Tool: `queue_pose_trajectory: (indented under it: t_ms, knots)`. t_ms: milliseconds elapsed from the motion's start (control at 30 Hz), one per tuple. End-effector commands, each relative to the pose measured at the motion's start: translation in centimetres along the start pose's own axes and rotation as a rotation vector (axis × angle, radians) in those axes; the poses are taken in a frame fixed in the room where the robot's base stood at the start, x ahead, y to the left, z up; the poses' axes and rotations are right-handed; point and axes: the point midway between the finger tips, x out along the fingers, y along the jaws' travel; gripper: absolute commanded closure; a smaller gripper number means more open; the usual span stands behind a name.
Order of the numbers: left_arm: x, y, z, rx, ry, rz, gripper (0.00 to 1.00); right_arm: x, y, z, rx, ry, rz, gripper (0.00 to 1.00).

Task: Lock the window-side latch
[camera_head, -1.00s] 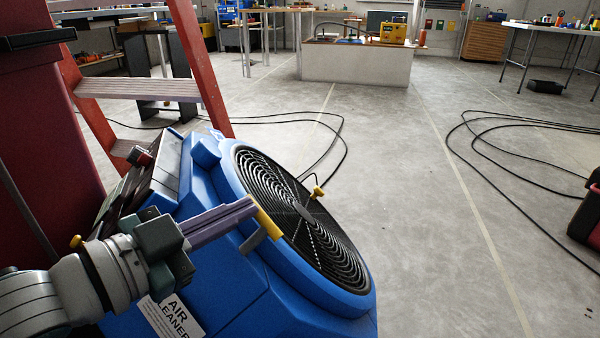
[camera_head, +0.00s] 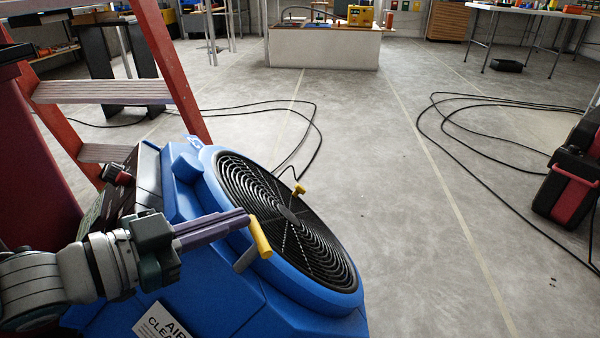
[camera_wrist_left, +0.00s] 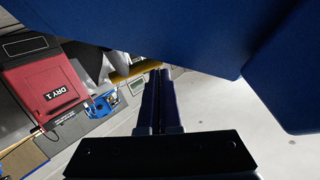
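The blue air cleaner (camera_head: 225,290) with a round black fan grille (camera_head: 285,215) stands at the lower left. A yellow latch handle (camera_head: 261,238) with a dark grey part beneath it sits at the near rim of the grille. Another small yellow piece (camera_head: 299,190) shows at the far side of the grille. My left gripper (camera_head: 247,219) has its purple fingers together, with the tips at the upper end of the near handle, seemingly touching it. In the left wrist view the fingers (camera_wrist_left: 158,80) lie side by side beneath a large blue surface. My right gripper is out of view.
A red stepladder (camera_head: 100,92) stands behind the cleaner. Black cables (camera_head: 310,130) loop over the floor. A black and red case (camera_head: 568,185) is at the right. In the left wrist view a red "DRY 1" panel (camera_wrist_left: 45,90) shows. Open floor lies right of the cleaner.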

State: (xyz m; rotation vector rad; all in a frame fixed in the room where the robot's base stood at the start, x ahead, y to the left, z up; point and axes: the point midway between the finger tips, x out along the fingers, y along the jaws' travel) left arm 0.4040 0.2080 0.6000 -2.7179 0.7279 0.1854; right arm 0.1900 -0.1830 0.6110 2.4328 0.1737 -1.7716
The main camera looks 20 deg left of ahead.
Motion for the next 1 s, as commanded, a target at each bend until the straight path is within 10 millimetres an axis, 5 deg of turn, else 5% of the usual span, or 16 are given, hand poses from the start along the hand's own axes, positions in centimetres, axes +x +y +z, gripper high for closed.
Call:
queue_pose_trajectory:
  t_ms: [1000]
  knots:
    - [2.3, -0.7, 1.5, 0.001, 0.001, 0.0, 1.0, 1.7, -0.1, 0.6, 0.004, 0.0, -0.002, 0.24]
